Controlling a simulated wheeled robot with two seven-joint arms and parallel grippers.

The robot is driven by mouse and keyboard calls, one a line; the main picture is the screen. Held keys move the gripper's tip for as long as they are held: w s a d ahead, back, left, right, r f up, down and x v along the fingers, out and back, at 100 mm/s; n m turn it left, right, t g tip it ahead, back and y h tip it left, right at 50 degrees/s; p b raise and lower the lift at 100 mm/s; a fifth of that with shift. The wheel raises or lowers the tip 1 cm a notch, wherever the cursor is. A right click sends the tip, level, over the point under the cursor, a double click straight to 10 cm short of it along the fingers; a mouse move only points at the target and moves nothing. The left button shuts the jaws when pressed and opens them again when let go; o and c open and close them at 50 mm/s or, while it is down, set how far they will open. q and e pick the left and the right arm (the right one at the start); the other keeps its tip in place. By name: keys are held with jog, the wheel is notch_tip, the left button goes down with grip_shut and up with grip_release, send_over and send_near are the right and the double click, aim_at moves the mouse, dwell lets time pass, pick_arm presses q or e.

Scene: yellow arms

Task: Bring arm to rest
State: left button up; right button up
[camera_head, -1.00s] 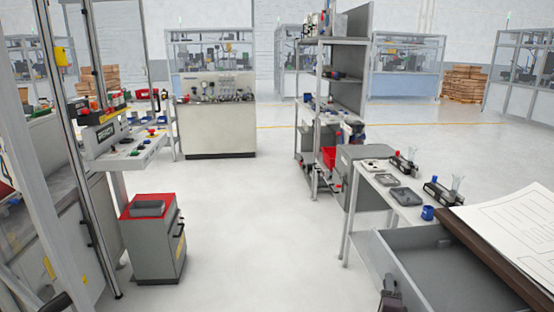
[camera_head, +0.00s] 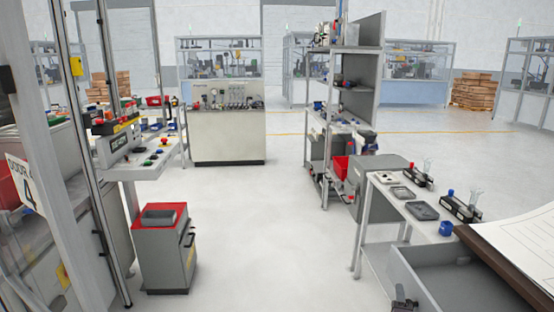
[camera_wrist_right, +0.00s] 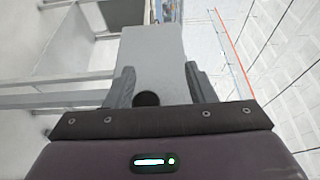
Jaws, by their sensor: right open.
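My right gripper (camera_head: 402,304) shows only as a small dark piece at the bottom edge of the head view, in front of the open grey drawer (camera_head: 440,280). In the right wrist view my right gripper (camera_wrist_right: 160,78) has its two dark fingers spread apart, with nothing held between them. A pale grey surface shows beyond the fingers. My left gripper is not in the head view.
A grey bench (camera_head: 385,205) with trays and small bottles stands at the right. A brown-edged board with paper (camera_head: 525,240) is near it. A grey cabinet with a red top (camera_head: 165,245) stands at the left. The floor between (camera_head: 270,240) is clear.

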jog(key=s+a+f+n+g+y, duration=0.2)
jog(key=s+a+f+n+g, duration=0.15)
jog(key=s+f, duration=0.55)
jog(key=s+a+f+n+g+y, duration=0.1)
jog(key=s+a+f+n+g, duration=0.3)
jog(key=f, duration=0.8)
jog(key=s+a+f+n+g+y, duration=0.1)
jog(key=s+a+f+n+y, duration=0.15)
jog(key=s+f+n, duration=0.65)
jog(key=s+f+n+g, duration=0.2)
jog(key=s+f, duration=0.3)
jog(key=s, duration=0.6)
jog(key=s+f+n+g, duration=0.3)
jog(key=s+f, duration=0.3)
jog(key=s, duration=0.6)
jog(key=s+f+n+g, duration=0.2)
jog(key=s+f, duration=0.3)
jog(key=s, duration=0.6)
jog(key=shift+s+f+g, duration=0.2)
jog(key=shift+s+g, duration=0.1)
jog(key=shift+g, duration=0.05)
jog(key=shift+s, duration=0.1)
